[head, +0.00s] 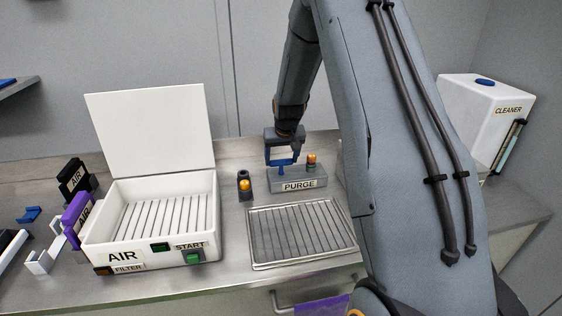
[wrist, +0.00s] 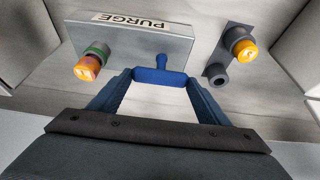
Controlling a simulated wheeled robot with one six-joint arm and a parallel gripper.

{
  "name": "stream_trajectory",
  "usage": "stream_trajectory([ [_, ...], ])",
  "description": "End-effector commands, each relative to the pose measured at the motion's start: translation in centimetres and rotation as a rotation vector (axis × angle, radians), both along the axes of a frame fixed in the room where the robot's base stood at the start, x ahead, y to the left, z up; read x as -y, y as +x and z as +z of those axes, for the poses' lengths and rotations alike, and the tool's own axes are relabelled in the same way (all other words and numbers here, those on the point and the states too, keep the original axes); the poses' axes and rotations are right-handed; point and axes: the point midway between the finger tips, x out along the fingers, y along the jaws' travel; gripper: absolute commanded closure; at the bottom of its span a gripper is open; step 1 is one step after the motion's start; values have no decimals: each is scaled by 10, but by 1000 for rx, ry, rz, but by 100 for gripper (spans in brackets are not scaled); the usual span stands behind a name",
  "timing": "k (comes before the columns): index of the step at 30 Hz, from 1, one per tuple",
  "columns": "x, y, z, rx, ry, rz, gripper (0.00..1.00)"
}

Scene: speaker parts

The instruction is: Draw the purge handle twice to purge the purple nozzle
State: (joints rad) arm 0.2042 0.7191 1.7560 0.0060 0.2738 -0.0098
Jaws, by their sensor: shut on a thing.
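The grey purge block (head: 312,182), labelled PURGE, stands at the back of the bench. It also shows in the wrist view (wrist: 120,45). Its blue purge handle (wrist: 160,76) is a crossbar on a short stem. My gripper (head: 282,161) has its blue fingers at the two ends of the bar, shut on it. An orange-topped nozzle (head: 311,159) with a green ring sits on the block; it is at left in the wrist view (wrist: 88,68). I see no purple nozzle.
A slatted metal tray (head: 255,255) lies before the block. A white CLEANER tank (head: 470,105) stands right. My arm hides the bench at right.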

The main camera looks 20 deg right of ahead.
Motion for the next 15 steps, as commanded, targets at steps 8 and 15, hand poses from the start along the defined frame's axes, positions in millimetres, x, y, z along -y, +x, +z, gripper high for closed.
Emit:
stream_trajectory([
  [8, 0, 0, 39, 4, -1, 0, 66],
  [15, 0, 0, 90, 3, -1, 0, 66],
])
